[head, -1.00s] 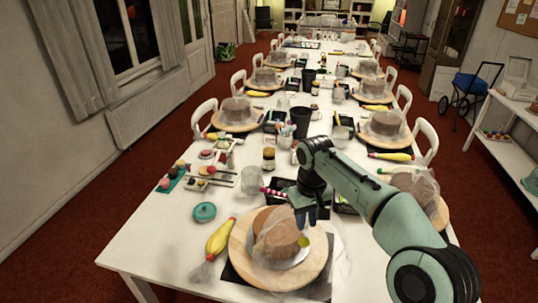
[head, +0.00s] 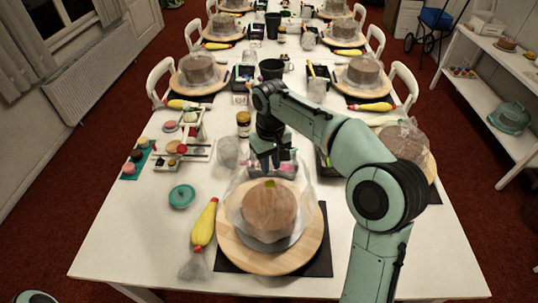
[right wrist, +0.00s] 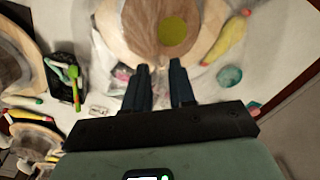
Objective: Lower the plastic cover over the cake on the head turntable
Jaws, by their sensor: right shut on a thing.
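The nearest turntable (head: 300,262), a round wooden disc, stands at the front of the table in the head view. A brown cake (head: 268,212) with a yellow-green spot on top sits on it; the cake also shows in the right wrist view (right wrist: 140,25). A clear, crumpled plastic cover (head: 304,196) surrounds the cake's top and sides; its lower edge is hard to make out. My right gripper (head: 273,172) points down at the cake's far side, shut on the cover's far edge, where the thin film is hard to see. My left gripper is out of view.
A yellow piping bag (head: 204,222) and a teal lid (head: 182,196) lie left of the turntable. A jar (head: 243,124) and a dark cup (head: 271,69) stand behind. Another covered cake (head: 404,145) stands to the right. The front left table is clear.

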